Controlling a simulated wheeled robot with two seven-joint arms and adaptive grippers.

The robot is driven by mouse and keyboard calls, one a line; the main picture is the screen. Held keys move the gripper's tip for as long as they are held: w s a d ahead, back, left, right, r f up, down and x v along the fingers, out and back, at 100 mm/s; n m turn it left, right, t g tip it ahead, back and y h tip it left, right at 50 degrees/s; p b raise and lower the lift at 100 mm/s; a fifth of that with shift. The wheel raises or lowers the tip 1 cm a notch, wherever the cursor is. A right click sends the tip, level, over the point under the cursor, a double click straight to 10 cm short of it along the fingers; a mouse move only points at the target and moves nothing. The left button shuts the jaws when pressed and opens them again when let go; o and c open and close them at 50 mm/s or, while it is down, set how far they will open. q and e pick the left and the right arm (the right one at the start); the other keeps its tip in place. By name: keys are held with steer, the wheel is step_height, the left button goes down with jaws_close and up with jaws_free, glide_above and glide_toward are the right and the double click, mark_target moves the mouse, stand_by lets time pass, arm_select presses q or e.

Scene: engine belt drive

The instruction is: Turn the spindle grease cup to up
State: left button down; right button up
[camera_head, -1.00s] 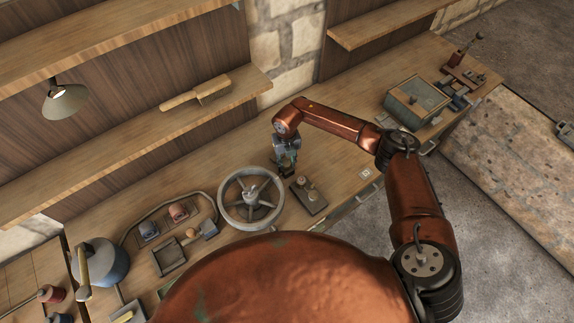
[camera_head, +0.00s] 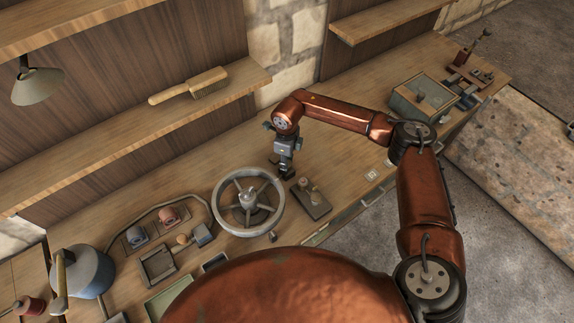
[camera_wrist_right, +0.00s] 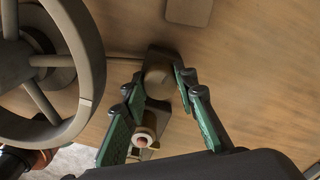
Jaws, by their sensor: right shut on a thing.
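My right gripper (camera_head: 287,173) points down at the bench, behind and right of the spoked handwheel (camera_head: 222,221). In the right wrist view its green fingers (camera_wrist_right: 158,88) stand on both sides of a short brown knob (camera_wrist_right: 157,76) on a dark mount. This knob looks like the spindle grease cup, and the gripper is shut on it. Part of it is hidden in the head view by the gripper. A round piece with a reddish end (camera_wrist_right: 145,136) shows beside the left-hand finger in the wrist view. Which way the cup points is not clear. My left gripper is not in view.
A dark plate with two knobs (camera_head: 318,208) lies right of the handwheel, close to my gripper. A grey-green box (camera_head: 408,107) stands farther right. A brush (camera_head: 208,83) lies on the shelf. Trays and small parts lie left of the wheel. The bench between plate and box is mostly clear.

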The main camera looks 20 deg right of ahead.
steer(key=shift+d+n+b, duration=0.1)
steer(key=shift+n+b, duration=0.5)
steer(key=shift+n, duration=0.5)
steer(key=o, duration=1.2)
steer(key=shift+c, duration=0.2)
step_height(320, 180, up, 12)
